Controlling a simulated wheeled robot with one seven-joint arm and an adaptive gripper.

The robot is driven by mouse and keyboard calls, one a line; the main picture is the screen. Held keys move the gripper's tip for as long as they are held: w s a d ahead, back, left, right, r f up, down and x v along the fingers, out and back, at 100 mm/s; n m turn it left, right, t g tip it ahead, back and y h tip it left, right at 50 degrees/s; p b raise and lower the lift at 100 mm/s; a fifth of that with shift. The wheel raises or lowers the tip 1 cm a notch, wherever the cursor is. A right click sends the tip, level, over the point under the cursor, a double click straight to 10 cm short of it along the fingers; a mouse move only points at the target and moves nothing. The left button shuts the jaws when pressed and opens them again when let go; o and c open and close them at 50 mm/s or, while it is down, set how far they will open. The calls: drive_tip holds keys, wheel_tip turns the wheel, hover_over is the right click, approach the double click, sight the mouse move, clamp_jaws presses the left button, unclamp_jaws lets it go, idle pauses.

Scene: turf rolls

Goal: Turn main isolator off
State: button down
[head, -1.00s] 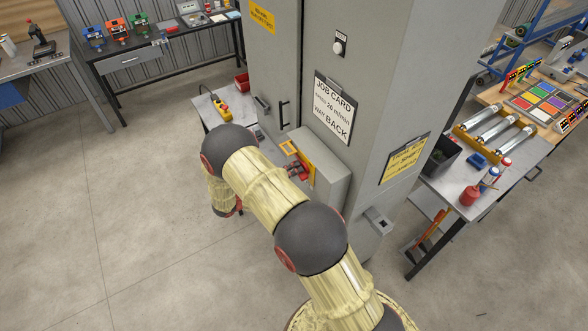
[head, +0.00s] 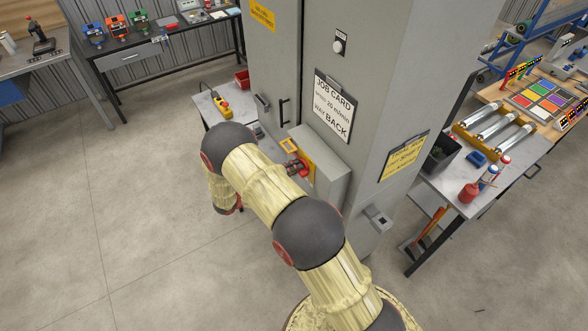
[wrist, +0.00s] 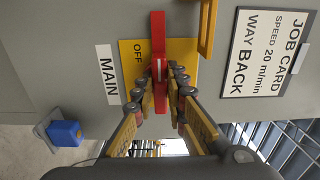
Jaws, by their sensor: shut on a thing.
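The main isolator is a red handle (wrist: 158,45) on a yellow plate (wrist: 188,52) marked OFF, with a white MAIN label (wrist: 107,75) beside it. In the wrist view the handle runs up and down the picture, and the printed words lie turned sideways. My gripper (wrist: 163,80) has its fingers on either side of the handle and is shut on it. In the head view the red handle (head: 298,167) shows on the grey box at the cabinet's side. My gripper is hidden there behind my arm.
A yellow hasp (head: 290,146) sits close to the handle. The job card (head: 333,105) hangs on the cabinet above the box. A small table (head: 205,106) with a yellow pendant stands behind, and a workbench (head: 508,178) stands at right. The floor at left is clear.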

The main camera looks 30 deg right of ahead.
drive_tip(key=c, duration=1.8)
unclamp_jaws()
drive_tip(key=shift+a, duration=0.1)
drive_tip(key=a, duration=1.1)
drive_tip(key=shift+s+a, duration=0.15)
drive_tip(key=shift+a, duration=0.25)
